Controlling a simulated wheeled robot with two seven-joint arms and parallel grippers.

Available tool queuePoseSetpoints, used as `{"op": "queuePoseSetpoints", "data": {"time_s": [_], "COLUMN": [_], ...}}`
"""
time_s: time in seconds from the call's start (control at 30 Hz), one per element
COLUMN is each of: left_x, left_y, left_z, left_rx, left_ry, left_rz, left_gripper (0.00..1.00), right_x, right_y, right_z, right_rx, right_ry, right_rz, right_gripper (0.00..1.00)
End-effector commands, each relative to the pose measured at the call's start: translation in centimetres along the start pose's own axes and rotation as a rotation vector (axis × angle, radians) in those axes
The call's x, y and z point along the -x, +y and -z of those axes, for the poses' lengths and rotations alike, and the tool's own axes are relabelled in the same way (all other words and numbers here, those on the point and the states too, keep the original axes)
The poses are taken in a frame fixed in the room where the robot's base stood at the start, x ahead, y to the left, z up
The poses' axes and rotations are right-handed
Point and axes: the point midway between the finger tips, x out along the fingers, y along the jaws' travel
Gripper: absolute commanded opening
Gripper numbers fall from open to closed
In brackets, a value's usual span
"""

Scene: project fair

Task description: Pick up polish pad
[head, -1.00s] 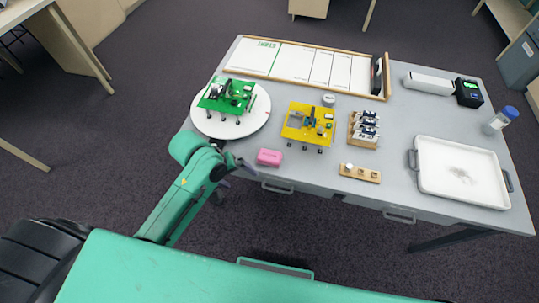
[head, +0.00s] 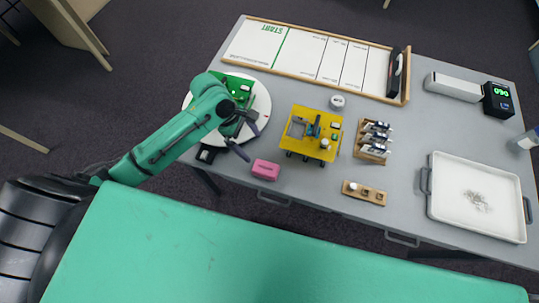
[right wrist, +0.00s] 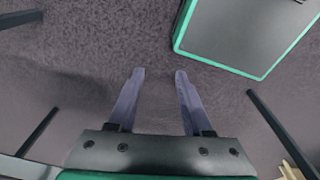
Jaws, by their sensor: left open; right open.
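A small pink block (head: 265,169), which looks like the polish pad, lies near the front edge of the grey table (head: 310,190). My left gripper (head: 254,139) is open and empty, with its two dark fingers spread just behind the pink block in the head view, apart from it. The left arm covers part of the green board (head: 239,88) on the white round plate (head: 261,103). My right gripper (right wrist: 159,74) is open and empty over the dark carpet in the right wrist view.
A yellow board on short legs (head: 305,147) stands right of the pad. A wooden holder with small bottles (head: 373,141), a wooden strip (head: 364,194) and a white tray (head: 455,218) are farther right. Bare table lies between the pad and the wooden strip.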

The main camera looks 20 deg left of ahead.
Motion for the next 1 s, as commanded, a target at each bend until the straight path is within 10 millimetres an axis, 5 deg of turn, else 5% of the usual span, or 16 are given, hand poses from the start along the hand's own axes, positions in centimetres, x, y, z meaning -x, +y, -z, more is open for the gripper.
{"op": "queuePoseSetpoints", "data": {"time_s": [0.33, 0.63, 0.87, 1.0], "left_x": [-7.8, -12.7, -13.3, -13.3], "left_y": [0.0, -0.1, -0.2, -0.2], "left_z": [0.0, 0.6, 0.6, 0.6], "left_rx": [-0.003, -0.004, -0.006, -0.005], "left_ry": [0.000, 0.001, 0.001, 0.001], "left_rz": [0.000, 0.000, -0.001, -0.001], "left_gripper": [1.00, 1.00, 1.00, 0.54], "right_x": [0.7, 0.9, 0.9, 0.9], "right_y": [-0.5, 0.2, 0.1, 0.0], "right_z": [-4.5, -1.3, -2.0, -2.5], "right_rx": [0.000, 0.002, 0.002, 0.001], "right_ry": [-0.072, -0.020, -0.031, -0.040], "right_rz": [0.007, -0.002, -0.001, 0.001], "right_gripper": [0.50, 0.50, 0.50, 0.50]}}
